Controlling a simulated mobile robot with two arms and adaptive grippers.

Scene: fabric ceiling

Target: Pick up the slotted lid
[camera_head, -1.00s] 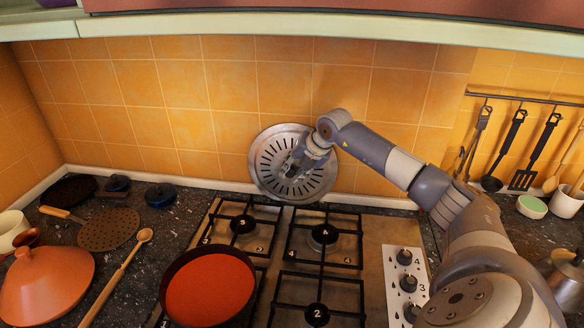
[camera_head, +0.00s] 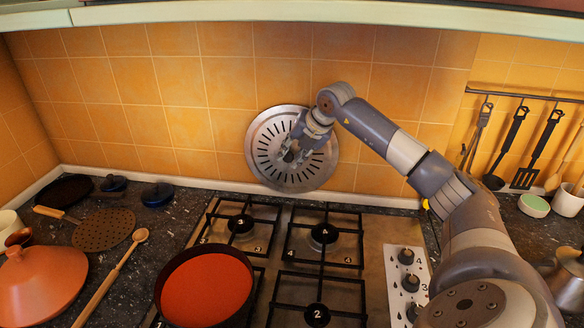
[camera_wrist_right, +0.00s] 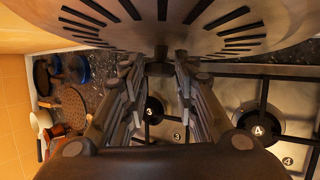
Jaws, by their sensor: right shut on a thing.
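The slotted lid (camera_head: 268,133) is a round, silvery metal disc with dark radial slots. In the head view it stands nearly upright in front of the orange tiled wall, above the back of the stove. My right gripper (camera_head: 290,150) is in front of its middle and shut on it. In the right wrist view the lid (camera_wrist_right: 228,25) spans the top, and the fingers of my right gripper (camera_wrist_right: 158,66) close at a small central part of it. The gripper hides the lid's centre in the head view. My left gripper is not in view.
A gas stove (camera_head: 276,232) with black grates lies below the lid. A red-filled pan (camera_head: 207,287) sits at its front left. An orange tagine-like lid (camera_head: 40,290), a wooden spoon (camera_head: 112,275) and a perforated skimmer (camera_head: 103,229) lie left. Utensils hang at right.

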